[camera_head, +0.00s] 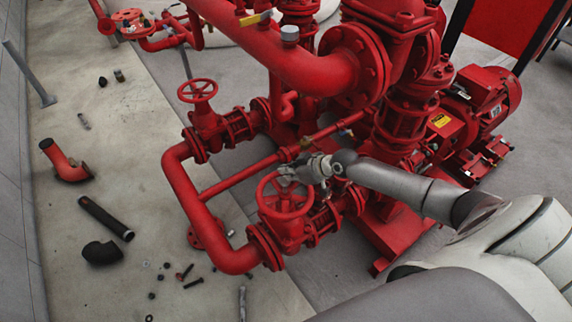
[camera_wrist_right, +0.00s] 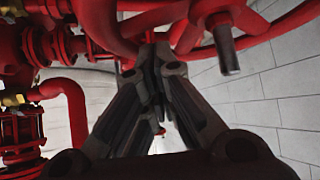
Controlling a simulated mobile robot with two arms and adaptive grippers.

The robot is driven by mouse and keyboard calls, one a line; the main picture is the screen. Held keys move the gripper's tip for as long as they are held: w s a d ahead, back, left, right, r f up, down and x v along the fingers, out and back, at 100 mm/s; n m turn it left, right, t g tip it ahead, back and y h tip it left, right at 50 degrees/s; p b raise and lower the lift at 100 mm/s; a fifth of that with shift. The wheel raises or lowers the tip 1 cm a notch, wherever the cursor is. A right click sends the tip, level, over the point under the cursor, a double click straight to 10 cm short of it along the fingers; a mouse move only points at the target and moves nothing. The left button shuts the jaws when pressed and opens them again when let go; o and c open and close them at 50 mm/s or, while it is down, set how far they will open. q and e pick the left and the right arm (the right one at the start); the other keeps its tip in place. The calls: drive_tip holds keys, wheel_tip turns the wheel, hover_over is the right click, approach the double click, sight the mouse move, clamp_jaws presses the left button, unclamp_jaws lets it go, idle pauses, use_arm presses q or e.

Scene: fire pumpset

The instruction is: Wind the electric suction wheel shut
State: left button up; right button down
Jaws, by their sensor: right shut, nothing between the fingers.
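A red spoked handwheel (camera_head: 262,203) sits on the nearer valve in the middle of the head view. A second, similar handwheel (camera_head: 199,90) stands farther back on the left; no label shows which is the electric suction one. My right gripper (camera_head: 288,174) is at the far upper side of the nearer wheel's rim. In the right wrist view its fingers (camera_wrist_right: 156,52) are together and empty, close to red wheel parts (camera_wrist_right: 270,35) and a grey spindle (camera_wrist_right: 226,48). I cannot tell whether they touch the wheel. My left gripper is out of view.
Red pipework (camera_head: 180,200) surrounds the valves, with a large pipe (camera_head: 290,60) above. A red motor (camera_head: 485,95) stands at right. A red elbow (camera_head: 65,162), a black pipe (camera_head: 106,217) and small bolts lie on the left floor, which is otherwise mostly open.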

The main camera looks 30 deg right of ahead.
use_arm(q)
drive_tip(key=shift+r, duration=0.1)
use_arm(e)
drive_tip(key=shift+s+d+f, duration=0.15)
drive_tip(key=shift+s+d, duration=0.05)
drive_tip(key=shift+s, duration=0.3)
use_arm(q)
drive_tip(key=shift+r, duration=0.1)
